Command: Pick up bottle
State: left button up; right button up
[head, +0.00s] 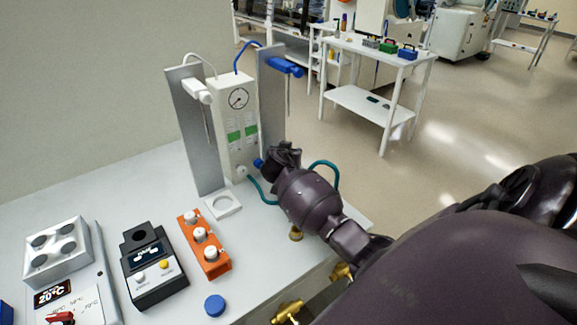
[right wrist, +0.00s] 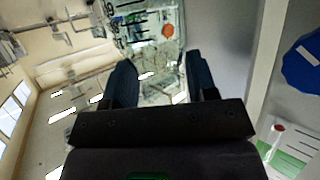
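No bottle can be made out for certain. In the head view an orange rack (head: 203,245) on the bench holds several small white-topped pieces (head: 200,234), which may be vials or bottles. A round blue cap-like piece (head: 215,305) is near the bench's front edge; whether it tops a bottle I cannot tell. My right gripper (head: 280,155) is beside the white gauge unit, beyond and to the right of the rack. In the right wrist view its two dark fingers (right wrist: 163,85) stand apart with nothing between them. My left gripper is not in view.
The white gauge unit (head: 238,110) stands between grey panels (head: 190,130) with a blue clamp (head: 285,67). A black device (head: 152,270) and a grey block with round wells (head: 58,252) are left of the rack. Brass fittings (head: 288,312) are at the bench front.

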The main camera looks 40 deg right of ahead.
jog(key=shift+s, duration=0.1)
jog(key=c, duration=0.9)
jog(key=shift+r, duration=4.95)
grip_shut()
